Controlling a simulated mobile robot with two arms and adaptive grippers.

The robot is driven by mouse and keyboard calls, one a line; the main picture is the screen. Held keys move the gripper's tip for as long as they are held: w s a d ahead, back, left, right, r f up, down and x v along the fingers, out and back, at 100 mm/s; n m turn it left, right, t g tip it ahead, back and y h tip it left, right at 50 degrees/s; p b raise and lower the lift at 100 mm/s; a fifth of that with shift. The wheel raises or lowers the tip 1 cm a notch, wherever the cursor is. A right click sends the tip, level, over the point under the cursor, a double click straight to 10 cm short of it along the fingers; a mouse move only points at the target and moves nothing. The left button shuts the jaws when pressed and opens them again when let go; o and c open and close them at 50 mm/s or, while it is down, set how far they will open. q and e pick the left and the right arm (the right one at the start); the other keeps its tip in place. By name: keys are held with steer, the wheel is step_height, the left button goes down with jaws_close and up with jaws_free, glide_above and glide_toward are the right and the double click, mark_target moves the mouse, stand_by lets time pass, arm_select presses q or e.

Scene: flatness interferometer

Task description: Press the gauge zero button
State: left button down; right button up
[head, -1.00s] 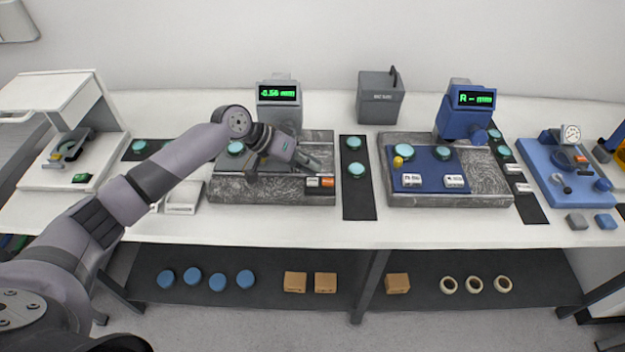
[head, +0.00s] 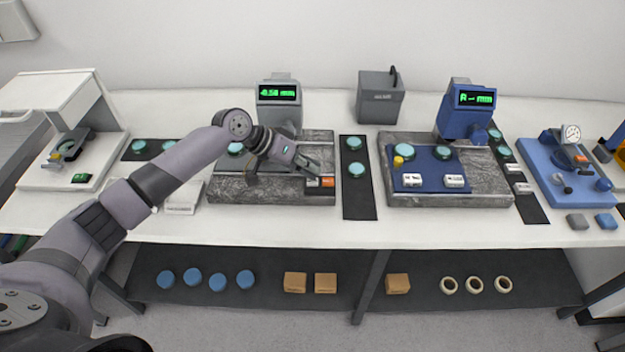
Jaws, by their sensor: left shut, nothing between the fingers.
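The grey gauge (head: 279,93) with a green readout stands at the back of a grey marbled stone block (head: 225,190). Near the block's front right corner are a small white button (head: 312,183) and an orange button (head: 328,182); their lettering is too small to read. My left gripper (head: 318,170) is shut and empty, tilted down to the right, with its tips just behind and above the white button. I cannot tell whether the tips touch it. A teal disc (head: 236,148) on the block is partly hidden by my left arm. My right gripper is not in view.
A dark mat (head: 357,202) with teal discs lies right of the block. Beyond it is a second stone block (head: 480,200) with a blue gauge (head: 468,112). A grey bin (head: 380,103) stands behind. A white machine (head: 60,130) is at left.

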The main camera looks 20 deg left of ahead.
arm_select(q)
steer(key=shift+f, duration=0.45)
steer(key=shift+r, duration=0.1)
stand_by(0.4)
steer(key=shift+r+p, duration=0.65)
steer(key=shift+r, duration=0.2)
step_height(320, 180, up, 5)
steer(key=p, duration=0.4)
steer(key=shift+p, duration=0.3)
stand_by(0.3)
